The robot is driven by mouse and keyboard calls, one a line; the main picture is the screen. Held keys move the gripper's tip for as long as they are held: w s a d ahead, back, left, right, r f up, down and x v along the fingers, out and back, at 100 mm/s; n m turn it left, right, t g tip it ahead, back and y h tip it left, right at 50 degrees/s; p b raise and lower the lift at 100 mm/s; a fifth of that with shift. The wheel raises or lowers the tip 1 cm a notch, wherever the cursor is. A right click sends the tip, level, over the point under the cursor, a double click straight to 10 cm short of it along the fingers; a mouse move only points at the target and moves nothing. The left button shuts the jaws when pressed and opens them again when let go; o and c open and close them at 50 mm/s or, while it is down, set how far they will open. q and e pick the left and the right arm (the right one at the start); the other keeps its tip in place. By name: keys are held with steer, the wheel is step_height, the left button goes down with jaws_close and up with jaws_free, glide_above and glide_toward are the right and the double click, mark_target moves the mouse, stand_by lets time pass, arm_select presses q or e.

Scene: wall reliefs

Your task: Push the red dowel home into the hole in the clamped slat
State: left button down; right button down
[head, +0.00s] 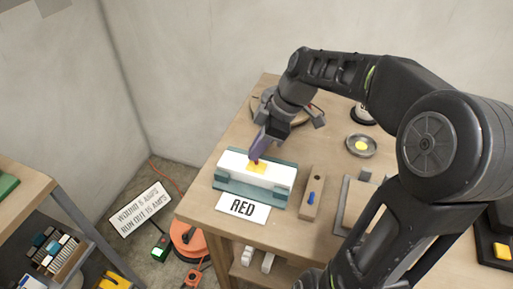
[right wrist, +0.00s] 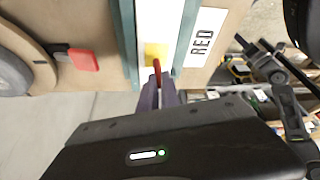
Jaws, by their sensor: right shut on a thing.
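The clamped slat (head: 234,164) is white with a yellow patch (head: 258,168), held between green clamp jaws (head: 224,185) on the bench. It also shows in the right wrist view (right wrist: 147,20). My right gripper (head: 254,157) is over the yellow patch, shut on the red dowel (right wrist: 157,66). Only a short stretch of the dowel shows beyond the fingertips, against the yellow patch. The hole is hidden, and I cannot tell how deep the dowel sits. A dark gripper-like part at the right of the right wrist view may be my left gripper; its jaws are unclear.
A RED label (head: 242,207) lies in front of the clamp. A round dish (head: 361,145) with yellow inside is farther right. An orange reel (head: 187,240) is on the floor.

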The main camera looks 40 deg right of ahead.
mark_target(257, 164)
steer(key=shift+f+b, duration=1.5)
steer(key=shift+f, duration=0.25)
steer(key=c, duration=1.5)
jaws_free()
steer(key=shift+r, duration=0.1)
steer(key=v, duration=0.7)
steer(key=shift+d+r, duration=0.15)
steer(key=shift+r, duration=0.2)
steer(key=shift+s, duration=0.1)
